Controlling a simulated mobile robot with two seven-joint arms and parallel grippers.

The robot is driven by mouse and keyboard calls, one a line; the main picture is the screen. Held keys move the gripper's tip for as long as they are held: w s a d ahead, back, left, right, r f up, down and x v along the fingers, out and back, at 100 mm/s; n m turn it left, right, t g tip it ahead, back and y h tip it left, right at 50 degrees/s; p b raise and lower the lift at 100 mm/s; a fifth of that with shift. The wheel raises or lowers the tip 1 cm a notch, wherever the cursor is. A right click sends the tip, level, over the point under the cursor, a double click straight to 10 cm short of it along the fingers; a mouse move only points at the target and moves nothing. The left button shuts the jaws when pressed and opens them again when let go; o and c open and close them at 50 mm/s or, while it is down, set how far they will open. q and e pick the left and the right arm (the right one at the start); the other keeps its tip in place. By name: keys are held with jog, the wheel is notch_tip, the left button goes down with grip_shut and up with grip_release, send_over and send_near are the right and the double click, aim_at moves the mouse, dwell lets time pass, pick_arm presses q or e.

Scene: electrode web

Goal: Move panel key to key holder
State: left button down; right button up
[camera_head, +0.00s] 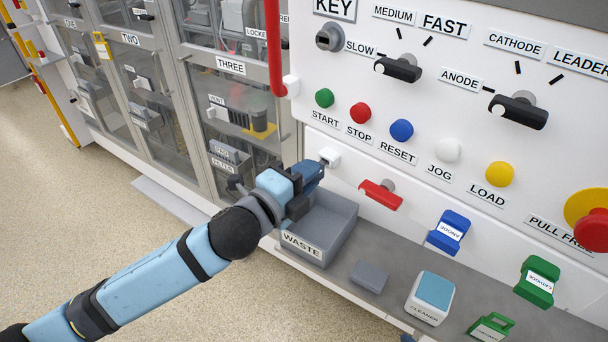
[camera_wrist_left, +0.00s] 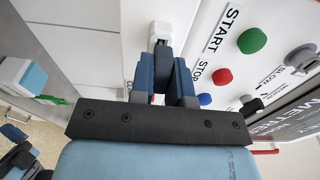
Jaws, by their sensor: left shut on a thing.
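My left gripper (camera_head: 316,170) is at the lower left of the white panel, just above the waste tray. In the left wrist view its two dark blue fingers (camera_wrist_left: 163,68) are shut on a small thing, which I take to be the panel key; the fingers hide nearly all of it. A small white block (camera_head: 328,157), probably the key holder, sticks out of the panel right at the fingertips. It also shows in the left wrist view (camera_wrist_left: 160,30); I cannot tell whether the key is inside it. The key switch (camera_head: 329,37) under the KEY label shows no key.
A grey waste tray (camera_head: 345,210) lies below the gripper. A red handle (camera_head: 381,194) and several coloured buttons stick out to the right. Dark parts at the left wrist view's lower left may be my right arm.

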pick_arm(q)
jog(key=shift+w+d, duration=0.45)
jog(key=shift+d, duration=0.05)
jog(key=c, duration=1)
grip_release()
jog(key=shift+a, duration=0.1)
jog(key=b+v, duration=0.1)
jog(key=v, duration=1.2)
jog(key=shift+s+a+b, duration=0.2)
jog(key=shift+s+b, duration=0.1)
jog(key=shift+b, duration=0.05)
